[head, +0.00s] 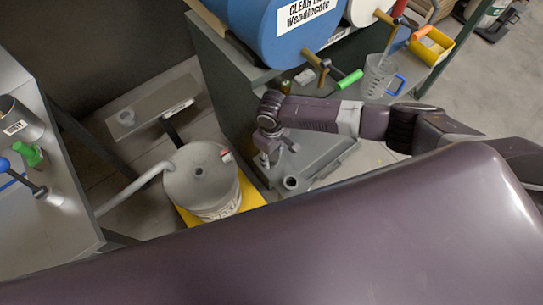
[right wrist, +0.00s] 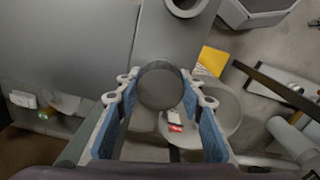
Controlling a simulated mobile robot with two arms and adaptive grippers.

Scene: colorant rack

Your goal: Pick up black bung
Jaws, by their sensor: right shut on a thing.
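The black bung (right wrist: 160,88) shows in the right wrist view as a dark round disc between the blue pads of my right gripper (right wrist: 161,100). The gripper is shut on it, with a pad on each side. In the head view my right gripper (head: 267,158) hangs above the grey tray, to the right of the grey drum. The bung cannot be made out clearly there. My left gripper is not in view.
The grey drum (head: 190,178) with a hole in its top stands on a yellow base (head: 252,196). A grey tray (head: 325,160) with a round opening (head: 291,183) lies under my right arm. A blue barrel (head: 270,30), a clear jug (head: 378,77) and a left-hand bench (head: 60,225) stand around.

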